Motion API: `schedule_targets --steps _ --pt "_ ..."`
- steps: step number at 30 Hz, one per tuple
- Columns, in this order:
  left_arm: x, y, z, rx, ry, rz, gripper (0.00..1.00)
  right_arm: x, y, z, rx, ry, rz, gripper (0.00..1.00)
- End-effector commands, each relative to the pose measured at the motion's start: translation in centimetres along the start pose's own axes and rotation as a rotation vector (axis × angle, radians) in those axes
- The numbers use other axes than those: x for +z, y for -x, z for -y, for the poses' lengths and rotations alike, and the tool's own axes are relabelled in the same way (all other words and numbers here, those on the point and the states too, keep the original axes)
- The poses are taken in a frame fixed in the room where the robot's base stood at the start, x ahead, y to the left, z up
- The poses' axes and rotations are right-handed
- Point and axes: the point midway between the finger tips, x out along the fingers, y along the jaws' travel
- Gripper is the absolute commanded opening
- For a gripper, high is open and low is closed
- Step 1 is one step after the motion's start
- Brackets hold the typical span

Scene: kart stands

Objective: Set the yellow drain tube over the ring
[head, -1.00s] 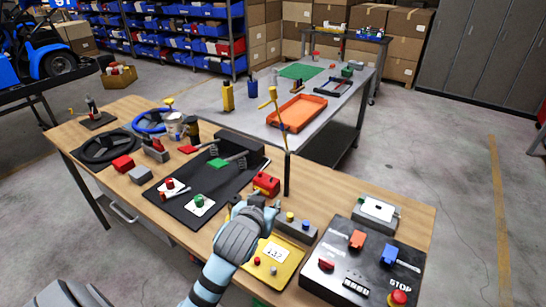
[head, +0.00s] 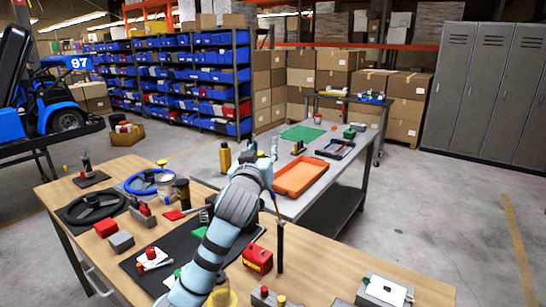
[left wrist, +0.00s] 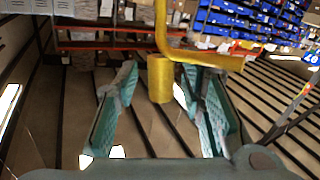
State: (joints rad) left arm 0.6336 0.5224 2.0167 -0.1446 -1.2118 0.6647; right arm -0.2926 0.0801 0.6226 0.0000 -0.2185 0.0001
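The yellow drain tube (left wrist: 205,58) is close in front of my left gripper in the left wrist view. It has a bent bar, with a short yellow cylinder below the bend. My left gripper (left wrist: 160,112) has its fingers spread, with the cylinder showing between them and no clear contact. I cannot make out which thing is the ring. My right gripper is out of view.
The wooden bench (head: 340,265) carries a blue steering wheel (head: 148,182), a black steering wheel (head: 92,205) and a red box (head: 257,258). The dark pole (head: 280,245) stands on its far side. Behind is a grey table with an orange tray (head: 300,177).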

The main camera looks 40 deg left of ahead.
Motion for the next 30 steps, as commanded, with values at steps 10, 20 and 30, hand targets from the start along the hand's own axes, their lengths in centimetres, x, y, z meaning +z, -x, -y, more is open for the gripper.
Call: schedule_targets --steps 10,20,30 --pt "-0.1 -0.2 -0.3 0.005 -0.001 0.001 0.22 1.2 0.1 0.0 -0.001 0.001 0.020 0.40" --pt "0.0 -0.1 -0.2 0.003 0.000 0.002 0.00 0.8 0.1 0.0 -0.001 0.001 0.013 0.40" --pt "0.7 0.2 -0.6 0.023 0.026 -0.015 0.00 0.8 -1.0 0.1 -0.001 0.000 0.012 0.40"
